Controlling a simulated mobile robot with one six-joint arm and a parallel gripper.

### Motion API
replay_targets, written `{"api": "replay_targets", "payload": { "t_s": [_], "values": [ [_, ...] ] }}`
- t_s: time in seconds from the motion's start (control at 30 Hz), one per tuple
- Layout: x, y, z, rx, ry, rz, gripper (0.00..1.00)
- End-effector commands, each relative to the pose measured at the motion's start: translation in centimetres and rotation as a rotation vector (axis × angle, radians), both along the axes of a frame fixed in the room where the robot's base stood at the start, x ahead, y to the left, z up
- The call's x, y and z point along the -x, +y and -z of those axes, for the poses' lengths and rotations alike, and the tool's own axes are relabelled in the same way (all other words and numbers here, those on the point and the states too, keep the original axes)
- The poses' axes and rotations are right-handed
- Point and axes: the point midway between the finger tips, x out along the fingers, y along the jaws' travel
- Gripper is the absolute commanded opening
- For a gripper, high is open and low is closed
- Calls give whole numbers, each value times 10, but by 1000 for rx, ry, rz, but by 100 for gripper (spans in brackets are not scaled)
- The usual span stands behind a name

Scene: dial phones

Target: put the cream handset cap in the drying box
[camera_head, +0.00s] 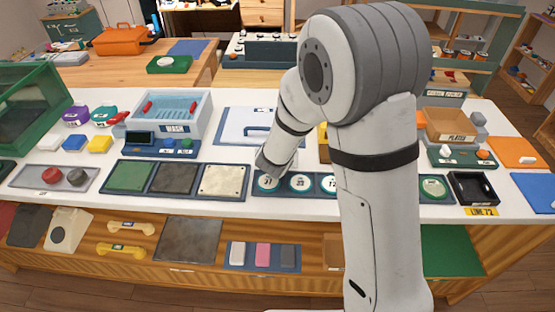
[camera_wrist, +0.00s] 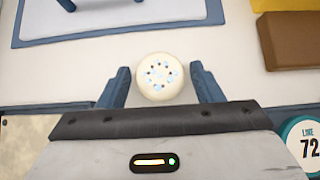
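The cream handset cap (camera_wrist: 160,78), round with small holes in its face, lies on the white counter in the wrist view. My gripper (camera_wrist: 162,82) is open, with one blue finger on each side of the cap and small gaps between. In the head view my gripper end (camera_head: 270,162) is low over the counter behind the numbered discs, and the cap is hidden there. No label names the drying box. A green box with clear panels (camera_head: 30,105) stands at the far left, and a white panel with a blue handle (camera_head: 235,128) lies behind my gripper.
A basin marked WASH (camera_head: 175,128) stands left of my arm. Green, dark and cream pads (camera_head: 222,182) and a row of numbered discs (camera_head: 300,183) line the front. A brown box (camera_head: 450,124) and a black tray (camera_head: 472,188) are at right.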

Motion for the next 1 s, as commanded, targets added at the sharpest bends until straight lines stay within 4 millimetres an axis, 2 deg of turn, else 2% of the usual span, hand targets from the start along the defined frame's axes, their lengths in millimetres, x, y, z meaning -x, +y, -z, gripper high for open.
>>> {"api": "replay_targets", "payload": {
  "t_s": [0.03, 0.47, 0.67, 0.77, 1.0],
  "values": [
    [0, 0, 0, 0, 0, 0, 55],
    [0, 1, 0, 0, 0, -1, 22],
    [0, 1, -4, 0, -1, -1, 22],
    [0, 1, -18, -2, -3, -1, 22],
    [0, 1, -69, -3, -4, 0, 22]
  ]
}}
